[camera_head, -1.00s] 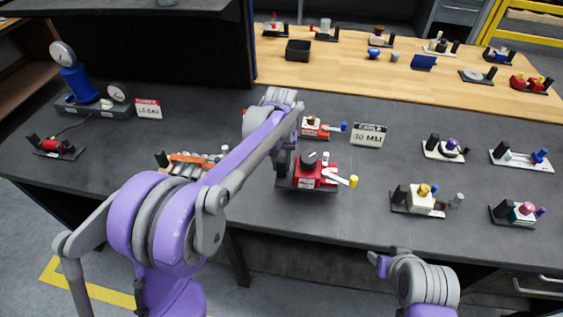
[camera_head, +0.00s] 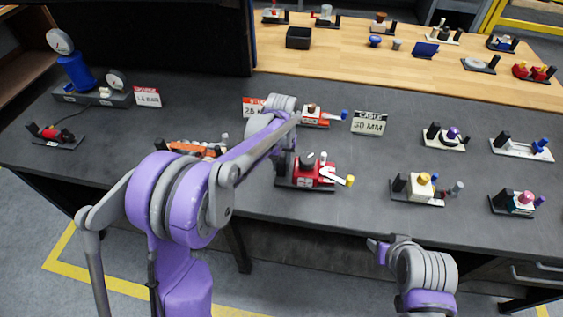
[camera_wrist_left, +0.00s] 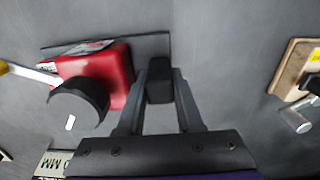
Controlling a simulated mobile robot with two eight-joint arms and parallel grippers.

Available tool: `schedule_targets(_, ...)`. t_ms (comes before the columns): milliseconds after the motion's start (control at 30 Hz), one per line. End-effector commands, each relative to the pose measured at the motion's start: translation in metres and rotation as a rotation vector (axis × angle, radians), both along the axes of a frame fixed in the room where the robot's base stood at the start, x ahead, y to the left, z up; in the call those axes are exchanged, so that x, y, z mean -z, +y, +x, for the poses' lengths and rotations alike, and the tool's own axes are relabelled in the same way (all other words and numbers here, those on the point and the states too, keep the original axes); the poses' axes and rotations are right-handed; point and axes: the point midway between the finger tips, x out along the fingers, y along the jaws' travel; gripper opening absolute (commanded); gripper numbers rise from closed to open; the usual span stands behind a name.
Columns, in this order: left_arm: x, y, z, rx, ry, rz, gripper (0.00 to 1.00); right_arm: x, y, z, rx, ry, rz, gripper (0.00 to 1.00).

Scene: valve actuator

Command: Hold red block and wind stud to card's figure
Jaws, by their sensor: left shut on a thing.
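The red block (camera_head: 316,175) sits on a dark base plate near the table's front edge. A white lever (camera_head: 331,179) with a yellow tip (camera_head: 350,181) sticks out to its right. In the left wrist view the red block (camera_wrist_left: 105,77) carries a round black knob (camera_wrist_left: 80,104) with a white mark. My left gripper (camera_wrist_left: 161,82) is shut on the black post (camera_wrist_left: 159,80) beside the red block on the same plate. In the head view my left arm partly hides that post.
An orange unit (camera_head: 195,149) lies left of the plate, partly behind my arm. A smaller red unit (camera_head: 313,117) stands behind it. Yellow (camera_head: 423,188) and teal-pink (camera_head: 519,203) units stand to the right. Dark table shows bare between them.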

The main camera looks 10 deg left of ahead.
Motion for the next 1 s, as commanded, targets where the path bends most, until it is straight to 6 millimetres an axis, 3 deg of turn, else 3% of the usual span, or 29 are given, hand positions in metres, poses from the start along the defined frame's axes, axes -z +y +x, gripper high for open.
schedule_targets(1000, 0.0079, -0.0003, 0.0003, 0.0, 0.0, -0.001, 0.0, -0.0002, 0.0, 0.0001, 0.0, 0.0, 0.0, 0.56)
